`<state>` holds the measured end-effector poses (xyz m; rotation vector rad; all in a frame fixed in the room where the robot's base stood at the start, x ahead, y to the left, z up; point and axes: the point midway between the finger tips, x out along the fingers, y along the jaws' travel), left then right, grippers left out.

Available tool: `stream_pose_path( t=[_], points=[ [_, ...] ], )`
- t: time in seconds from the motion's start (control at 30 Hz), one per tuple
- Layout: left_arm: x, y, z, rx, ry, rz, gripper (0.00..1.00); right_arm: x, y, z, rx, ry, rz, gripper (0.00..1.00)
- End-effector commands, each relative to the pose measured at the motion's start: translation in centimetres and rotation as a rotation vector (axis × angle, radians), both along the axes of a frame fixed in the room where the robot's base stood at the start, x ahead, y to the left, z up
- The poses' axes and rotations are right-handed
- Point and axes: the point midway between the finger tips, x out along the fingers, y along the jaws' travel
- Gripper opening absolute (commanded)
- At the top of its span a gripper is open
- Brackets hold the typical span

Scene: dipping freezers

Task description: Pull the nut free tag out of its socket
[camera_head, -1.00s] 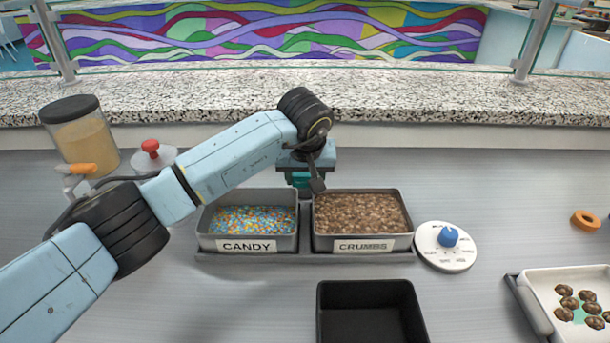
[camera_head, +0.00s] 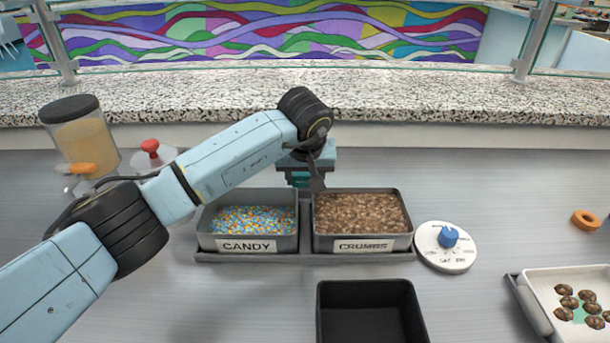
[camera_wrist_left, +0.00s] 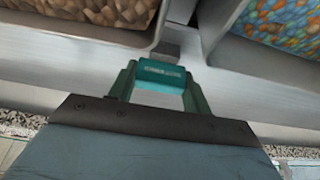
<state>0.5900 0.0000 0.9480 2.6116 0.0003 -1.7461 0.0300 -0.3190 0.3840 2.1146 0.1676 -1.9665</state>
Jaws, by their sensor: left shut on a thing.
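The nut free tag (camera_wrist_left: 161,75) is a teal block with pale lettering, upside down in the left wrist view. My left gripper (camera_wrist_left: 160,88) is shut on it, with one green finger at each side. A small grey block (camera_wrist_left: 170,48), which looks like the socket, lies just beyond the tag, between the two bins. I cannot tell whether the tag is still seated in it. In the head view my left gripper (camera_head: 302,180) is behind the gap between the candy and crumbs bins, partly hidden by the wrist. My right gripper is not in view.
The candy bin (camera_head: 205,240) and crumbs bin (camera_head: 404,240) stand close on a grey rack. A dial (camera_head: 446,245) sits to their right, a black bin (camera_head: 325,300) in front. A jar (camera_head: 82,140) and red-knobbed item (camera_head: 150,148) are left. A white tray (camera_head: 540,300) is at front right.

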Motion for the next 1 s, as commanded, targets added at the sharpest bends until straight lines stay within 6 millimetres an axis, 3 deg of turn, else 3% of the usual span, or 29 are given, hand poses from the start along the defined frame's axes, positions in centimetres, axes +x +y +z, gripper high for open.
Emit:
stream_pose_path(
  t=[0.57, 1.0],
  points=[
    [0.1, 0.0, 0.6, 0.0, -0.003, 0.0, 0.0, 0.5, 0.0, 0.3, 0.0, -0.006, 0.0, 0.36],
    [0.1, 0.0, 2.6, 0.0, -0.002, -0.001, 0.0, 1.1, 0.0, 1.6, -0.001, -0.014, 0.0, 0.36]
  ],
)
